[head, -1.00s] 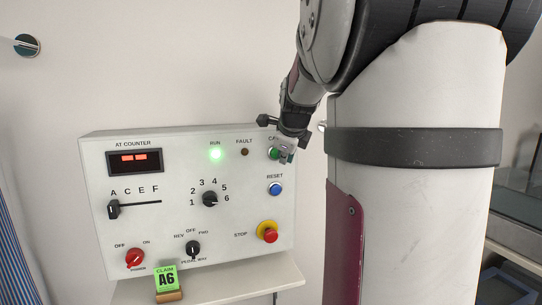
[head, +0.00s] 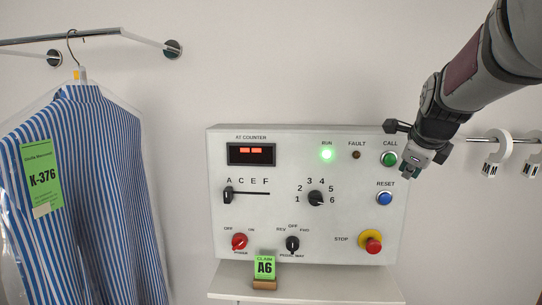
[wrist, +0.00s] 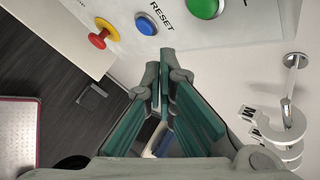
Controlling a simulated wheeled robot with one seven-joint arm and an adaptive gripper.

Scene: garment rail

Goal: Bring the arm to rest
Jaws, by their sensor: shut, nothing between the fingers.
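My gripper (head: 411,169) is shut and empty in the head view, just right of the control panel's green CALL button (head: 389,159). In the wrist view its fingers (wrist: 166,75) come together below the blue RESET button (wrist: 146,26), with the green button (wrist: 205,6) beyond. The counter display (head: 251,154) shows red segments I cannot read.
A striped shirt (head: 90,200) tagged K-376 hangs under clear cover on a rail (head: 75,33) at left. An A6 claim card (head: 265,268) stands on the shelf (head: 330,290) below the panel.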

